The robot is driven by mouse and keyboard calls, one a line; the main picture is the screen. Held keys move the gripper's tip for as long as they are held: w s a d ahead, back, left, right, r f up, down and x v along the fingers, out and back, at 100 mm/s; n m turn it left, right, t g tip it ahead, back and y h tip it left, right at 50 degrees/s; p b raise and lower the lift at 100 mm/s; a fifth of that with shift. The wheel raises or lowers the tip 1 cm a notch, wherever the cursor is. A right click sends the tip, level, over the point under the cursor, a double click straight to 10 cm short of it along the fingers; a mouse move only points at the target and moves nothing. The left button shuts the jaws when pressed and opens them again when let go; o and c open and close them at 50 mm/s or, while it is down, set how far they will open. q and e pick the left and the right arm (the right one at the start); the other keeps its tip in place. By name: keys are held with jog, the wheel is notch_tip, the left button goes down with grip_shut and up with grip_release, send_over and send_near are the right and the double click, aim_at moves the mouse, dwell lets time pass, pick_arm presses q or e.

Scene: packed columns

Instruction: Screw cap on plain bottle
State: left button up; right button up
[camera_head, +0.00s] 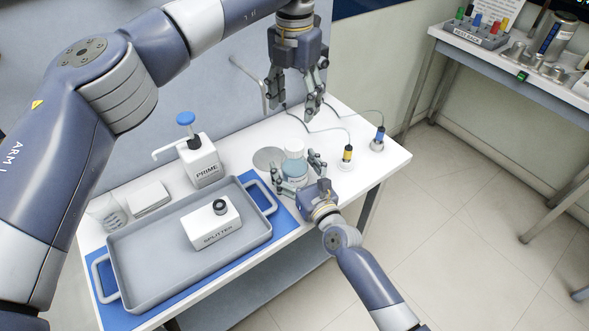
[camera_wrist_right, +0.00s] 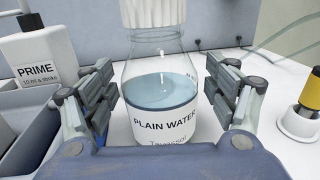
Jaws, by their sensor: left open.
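The plain water bottle (camera_head: 295,168) is clear glass with pale blue liquid and stands upright on the white table. Its label reads PLAIN WATER in the right wrist view (camera_wrist_right: 160,118). A white ribbed cap (camera_head: 293,147) is at the bottle's mouth; it also shows at the top edge of the right wrist view (camera_wrist_right: 160,14). Whether it is screwed tight cannot be told. My right gripper (camera_head: 304,172) is open, with its fingers on either side of the bottle and small gaps visible. My left gripper (camera_head: 297,104) is open and empty, pointing down above and behind the cap.
A PRIME pump bottle (camera_head: 201,162) stands left of the plain bottle. A grey tray (camera_head: 150,277) with a SPLITTER box (camera_head: 211,228) lies front left on a blue mat. Yellow (camera_head: 346,155) and blue (camera_head: 379,138) corded probes stand right. A grey disc (camera_head: 267,157) lies beside the bottle.

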jog(key=shift+s+d+f, duration=0.1)
jog(key=shift+s+d, duration=0.15)
jog(key=shift+s, duration=0.25)
jog(key=v, duration=1.1)
